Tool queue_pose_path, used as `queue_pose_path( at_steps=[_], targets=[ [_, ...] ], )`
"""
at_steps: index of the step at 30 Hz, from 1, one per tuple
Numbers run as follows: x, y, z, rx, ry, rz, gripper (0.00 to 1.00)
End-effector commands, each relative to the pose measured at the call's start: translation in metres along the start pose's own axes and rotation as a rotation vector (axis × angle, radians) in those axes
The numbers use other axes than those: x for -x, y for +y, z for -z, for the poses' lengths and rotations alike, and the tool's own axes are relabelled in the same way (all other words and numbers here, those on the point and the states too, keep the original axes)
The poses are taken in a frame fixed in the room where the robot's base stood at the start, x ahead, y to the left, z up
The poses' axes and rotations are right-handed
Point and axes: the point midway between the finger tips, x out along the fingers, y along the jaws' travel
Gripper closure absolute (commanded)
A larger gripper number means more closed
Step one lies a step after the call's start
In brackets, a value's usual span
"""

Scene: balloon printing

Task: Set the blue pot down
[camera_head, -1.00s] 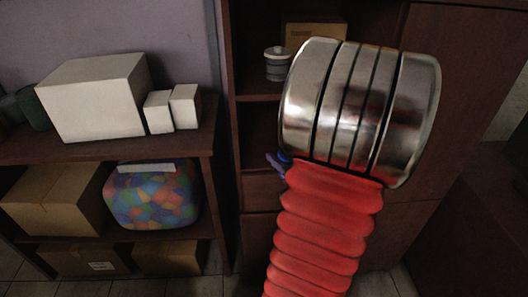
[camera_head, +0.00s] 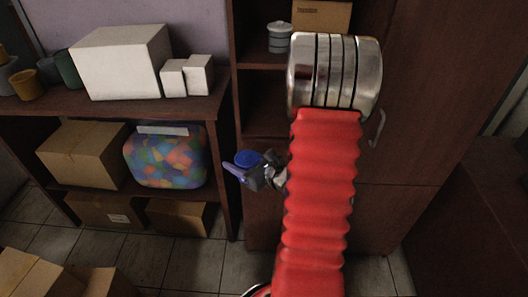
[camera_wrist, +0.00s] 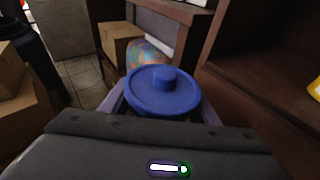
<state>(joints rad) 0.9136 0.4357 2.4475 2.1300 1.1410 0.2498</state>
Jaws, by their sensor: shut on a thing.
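The blue pot (camera_wrist: 163,93) has a round lid with a knob and sits between the fingers of my gripper (camera_wrist: 160,112) in the wrist view. In the head view the pot (camera_head: 248,158) shows small, beside my red arm. My gripper (camera_head: 247,172) is shut on it and holds it in front of the dark cabinet, to the right of the low shelf unit. The lower part of the pot is hidden by its lid and my wrist.
A low wooden shelf (camera_head: 222,111) at left carries white boxes (camera_head: 122,62), small pots and cardboard boxes (camera_head: 83,155). A multicoloured bundle (camera_head: 167,158) lies on its lower level. A grey lidded pot (camera_head: 279,37) stands in the cabinet. Tiled floor shows below.

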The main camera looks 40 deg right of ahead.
Motion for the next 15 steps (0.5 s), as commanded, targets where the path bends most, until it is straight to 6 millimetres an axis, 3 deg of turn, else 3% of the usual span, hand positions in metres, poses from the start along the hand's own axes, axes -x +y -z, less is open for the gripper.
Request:
queue_pose_path(
  at_steps=[6, 15],
  targets=[
    [-0.037, 0.058, 0.018, 0.029, 0.004, -0.114, 0.7],
    [-0.072, 0.138, 0.045, 0.076, 0.01, -0.254, 0.7]
  ],
)
